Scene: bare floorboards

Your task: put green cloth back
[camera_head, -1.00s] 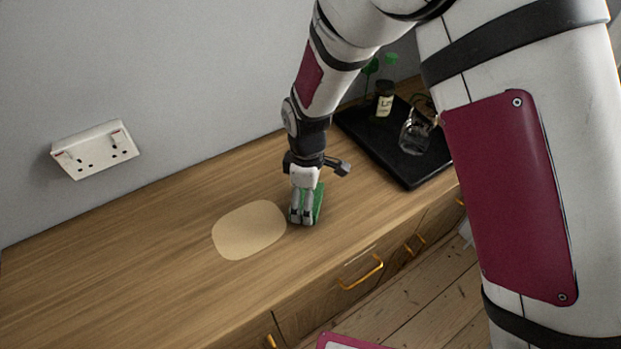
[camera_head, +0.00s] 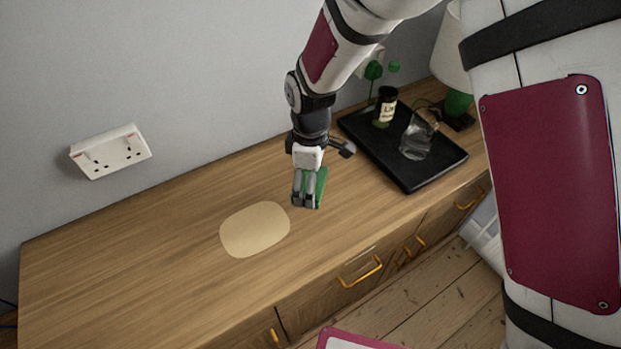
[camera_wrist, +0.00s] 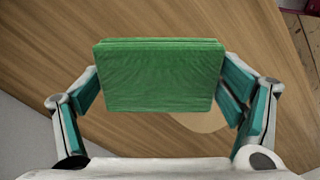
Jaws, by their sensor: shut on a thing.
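The green cloth (camera_head: 320,187) is a folded, flat block. My gripper (camera_head: 307,203) is shut on it above the wooden cabinet top, to the right of a pale beige patch. In the wrist view the green cloth (camera_wrist: 160,76) spans the space between the two fingers of my gripper (camera_wrist: 165,95). The pale rounded patch (camera_head: 255,229) lies flat on the cabinet top; in the wrist view part of it (camera_wrist: 200,122) shows below the cloth, partly hidden by it.
A black tray (camera_head: 440,168) at the right holds a dark labelled bottle (camera_head: 385,107) and a clear glass (camera_head: 416,141). A lamp (camera_head: 453,60) stands behind it. A double wall socket (camera_head: 110,152) is on the wall. The left cabinet top (camera_head: 120,255) is clear.

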